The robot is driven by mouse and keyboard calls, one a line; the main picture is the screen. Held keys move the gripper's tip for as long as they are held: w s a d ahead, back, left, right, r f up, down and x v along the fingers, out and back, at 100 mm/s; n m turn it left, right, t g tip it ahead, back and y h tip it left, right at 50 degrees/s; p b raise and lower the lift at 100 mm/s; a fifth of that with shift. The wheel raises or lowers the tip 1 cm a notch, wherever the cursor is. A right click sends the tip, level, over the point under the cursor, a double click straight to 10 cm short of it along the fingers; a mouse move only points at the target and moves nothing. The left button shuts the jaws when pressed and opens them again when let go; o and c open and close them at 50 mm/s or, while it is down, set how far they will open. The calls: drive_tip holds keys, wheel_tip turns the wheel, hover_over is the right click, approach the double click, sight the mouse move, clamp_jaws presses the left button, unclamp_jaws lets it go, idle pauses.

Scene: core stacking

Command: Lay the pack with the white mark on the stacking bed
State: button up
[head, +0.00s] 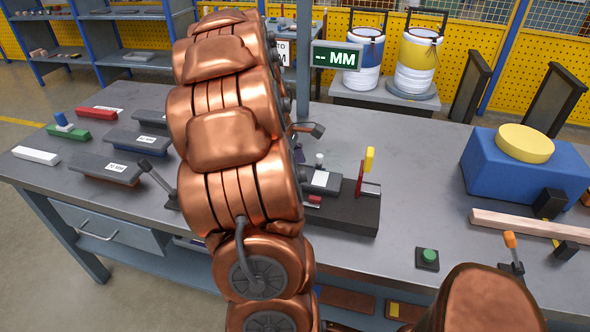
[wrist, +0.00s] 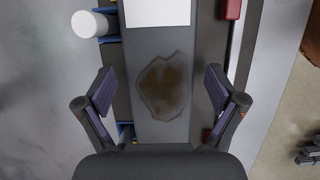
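Several dark grey packs with white labels lie on the bench at the left in the head view, among them a front pack (head: 105,168), a middle pack (head: 138,143) and a back pack (head: 150,117). The black stacking bed (head: 350,215) is partly hidden behind my copper arm, with a grey pack (head: 322,181) visible on it. In the wrist view my gripper (wrist: 160,90) is open, its fingers on either side of a grey surface (wrist: 150,122) with a brown stain and a white patch (wrist: 157,12) at the top. I cannot tell whether the fingers touch it.
White (head: 36,155), green (head: 68,135) and red (head: 97,113) bars lie at the left. A blue block (head: 515,175) with a yellow disc, a wooden bar (head: 530,224) and a green button (head: 428,256) are at the right. A sign (head: 337,57) stands behind the bed.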

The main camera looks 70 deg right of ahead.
idle(0.3)
drive_tip(key=v, duration=1.2)
drive_tip(key=shift+b, duration=0.3)
drive_tip(key=shift+r, duration=0.1)
drive_tip(key=w+a+f, duration=0.2)
drive_tip(key=w+a, duration=0.1)
drive_tip(key=a, duration=0.8)
drive_tip(key=w+a+f, duration=0.1)
drive_tip(key=w+a, duration=0.3)
drive_tip(key=a, duration=0.7)
drive_tip(key=s+a+f, duration=0.4)
drive_tip(key=s+a, duration=0.1)
drive_tip(key=a, duration=0.4)
drive_tip(key=s+a+f+m+t, duration=0.1)
drive_tip(key=s+a+f, duration=0.3)
drive_tip(key=a, duration=0.6)
drive_tip(key=shift+s, duration=0.8)
